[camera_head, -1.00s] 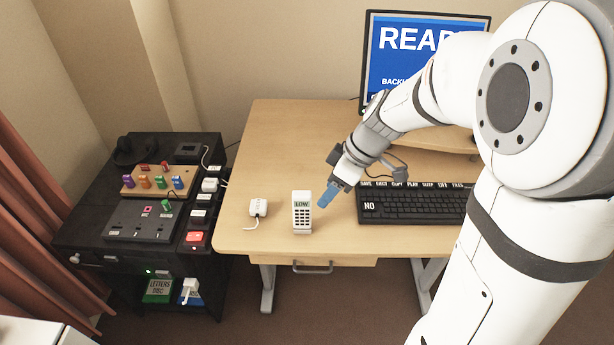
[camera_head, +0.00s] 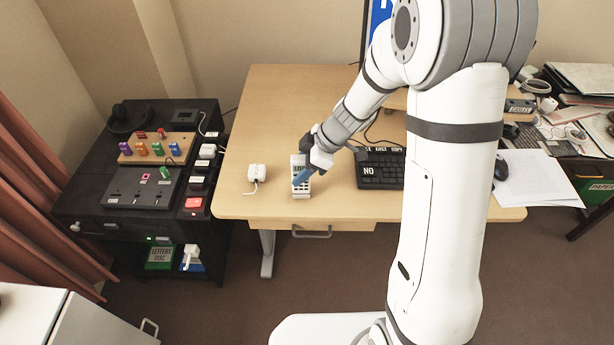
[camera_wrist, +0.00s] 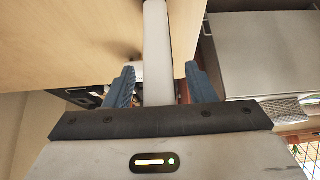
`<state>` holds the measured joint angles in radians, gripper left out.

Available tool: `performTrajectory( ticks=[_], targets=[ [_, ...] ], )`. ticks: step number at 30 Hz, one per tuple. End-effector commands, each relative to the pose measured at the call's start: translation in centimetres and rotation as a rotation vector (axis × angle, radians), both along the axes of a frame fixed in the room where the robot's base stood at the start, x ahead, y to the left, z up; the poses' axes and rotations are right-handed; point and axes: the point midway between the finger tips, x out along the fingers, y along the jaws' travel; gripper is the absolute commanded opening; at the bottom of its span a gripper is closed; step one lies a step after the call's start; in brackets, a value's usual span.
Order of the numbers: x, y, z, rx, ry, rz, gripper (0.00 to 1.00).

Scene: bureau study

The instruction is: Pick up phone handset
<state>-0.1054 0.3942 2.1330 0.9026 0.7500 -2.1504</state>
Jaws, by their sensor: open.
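The phone handset (camera_head: 301,192) is white, with a keypad and a small display. It stands near the front edge of the wooden desk, partly covered by my gripper in the head view. My gripper (camera_head: 305,177) has blue fingers and is at the handset. In the wrist view, the handset (camera_wrist: 158,55) shows as a long white body between the two spread fingers of my gripper (camera_wrist: 161,86). A gap shows on either side of it, so the fingers are around it but not closed on it.
A white plug-like box (camera_head: 256,172) with a cable lies left of the handset on the desk (camera_head: 262,115). A black keyboard (camera_head: 382,172) lies close on the right. A black cabinet (camera_head: 75,195) with switches and coloured pieces stands left of the desk.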

Motion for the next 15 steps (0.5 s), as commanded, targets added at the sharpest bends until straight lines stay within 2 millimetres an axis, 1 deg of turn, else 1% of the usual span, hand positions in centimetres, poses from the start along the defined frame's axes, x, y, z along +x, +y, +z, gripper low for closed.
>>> performTrajectory(
  ticks=[7, 8, 15],
  targets=[
    [0.00, 0.16, -0.24, 0.000, 0.000, 0.000, 0.50],
    [-0.01, 0.16, -0.24, 0.000, 0.000, 0.000, 0.48],
    [-0.02, 0.18, -0.22, 0.000, 0.000, 0.000, 0.29]
  ],
)
